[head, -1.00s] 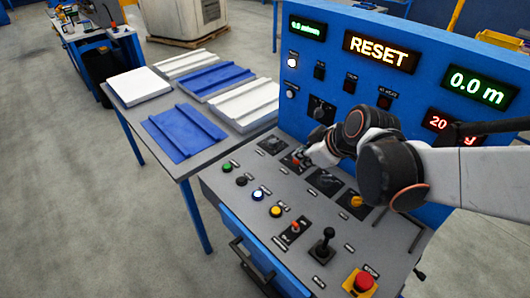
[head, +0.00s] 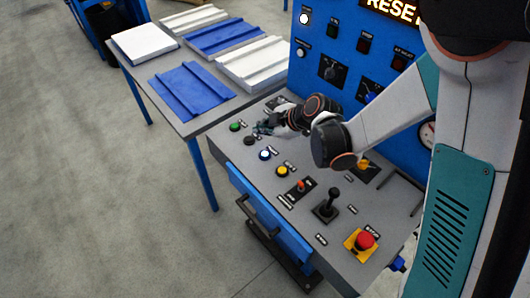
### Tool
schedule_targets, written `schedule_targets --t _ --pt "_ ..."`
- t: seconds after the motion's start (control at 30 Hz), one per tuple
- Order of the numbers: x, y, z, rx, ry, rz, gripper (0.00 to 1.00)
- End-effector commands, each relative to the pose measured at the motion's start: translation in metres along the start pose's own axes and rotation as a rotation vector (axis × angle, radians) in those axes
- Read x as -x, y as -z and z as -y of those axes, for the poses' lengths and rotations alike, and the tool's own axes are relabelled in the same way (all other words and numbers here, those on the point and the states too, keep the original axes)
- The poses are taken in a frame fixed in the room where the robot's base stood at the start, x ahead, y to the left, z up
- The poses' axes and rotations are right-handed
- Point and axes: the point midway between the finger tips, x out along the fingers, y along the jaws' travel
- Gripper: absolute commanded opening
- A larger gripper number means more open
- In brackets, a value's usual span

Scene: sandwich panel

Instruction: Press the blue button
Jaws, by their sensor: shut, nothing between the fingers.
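The blue button (head: 265,155) is lit, with a pale glowing centre. It sits on the sloping grey control desk (head: 330,262), between a black button (head: 249,141) and a yellow button (head: 282,171). My gripper (head: 262,129) is small in the head view, above the desk near the green button (head: 235,127) and the black one. It is shut and empty. It is apart from the blue button, a little behind it. My wrist partly hides the desk behind.
A red emergency stop (head: 365,240) on a yellow base, a black joystick (head: 327,206) and a red-tipped lever (head: 300,186) stand on the desk. The blue upright panel (head: 312,72) rises behind. A side table (head: 190,118) holds blue and white panels (head: 190,92).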

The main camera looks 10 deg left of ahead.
Motion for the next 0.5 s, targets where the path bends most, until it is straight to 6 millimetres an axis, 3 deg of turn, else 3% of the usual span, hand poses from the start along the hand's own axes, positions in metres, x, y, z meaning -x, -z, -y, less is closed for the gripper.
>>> schedule_targets --t 0.5 --pt "-0.013 -0.010 0.009 -0.002 0.000 0.001 0.00"
